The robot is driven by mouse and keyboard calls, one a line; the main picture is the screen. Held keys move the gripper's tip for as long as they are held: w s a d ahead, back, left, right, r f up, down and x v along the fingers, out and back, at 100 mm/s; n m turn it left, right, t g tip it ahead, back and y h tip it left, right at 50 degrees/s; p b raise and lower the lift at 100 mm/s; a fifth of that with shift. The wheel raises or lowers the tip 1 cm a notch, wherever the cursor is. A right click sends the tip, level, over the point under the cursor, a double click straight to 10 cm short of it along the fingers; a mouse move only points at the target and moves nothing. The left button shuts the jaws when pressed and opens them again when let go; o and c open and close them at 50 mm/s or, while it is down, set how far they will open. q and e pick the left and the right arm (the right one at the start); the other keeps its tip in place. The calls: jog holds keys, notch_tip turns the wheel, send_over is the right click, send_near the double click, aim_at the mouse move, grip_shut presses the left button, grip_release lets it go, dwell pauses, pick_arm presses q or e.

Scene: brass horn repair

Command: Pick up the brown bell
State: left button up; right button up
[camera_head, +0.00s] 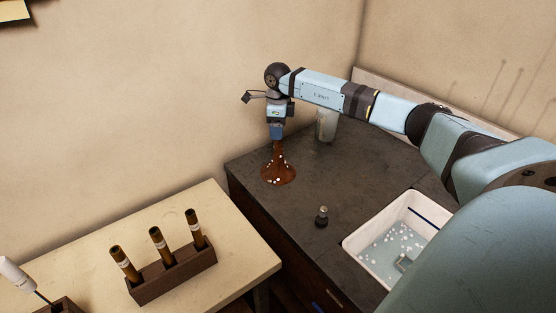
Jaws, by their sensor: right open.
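The brown bell (278,173) stands upright on the dark counter, flared mouth down, with white specks on its lower part. My right gripper (277,138) is open and points down at the bell's narrow top. Its fingertips meet the top of the stem in the picture; I cannot tell whether they are around it or just above it. The upper end of the stem is hidden by the gripper. My left gripper is out of view.
On the dark counter (290,212) stand a small dark knob-topped item (321,216), a pale jar (327,125) behind my arm, and a white sink (363,237). A wooden rack (174,277) with 3 brown tubes is on the pale table. Walls close off the back.

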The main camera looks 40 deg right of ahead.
aim_at(278, 154)
notch_tip(278, 154, down, 5)
jog(key=shift+p, duration=0.65)
grip_shut()
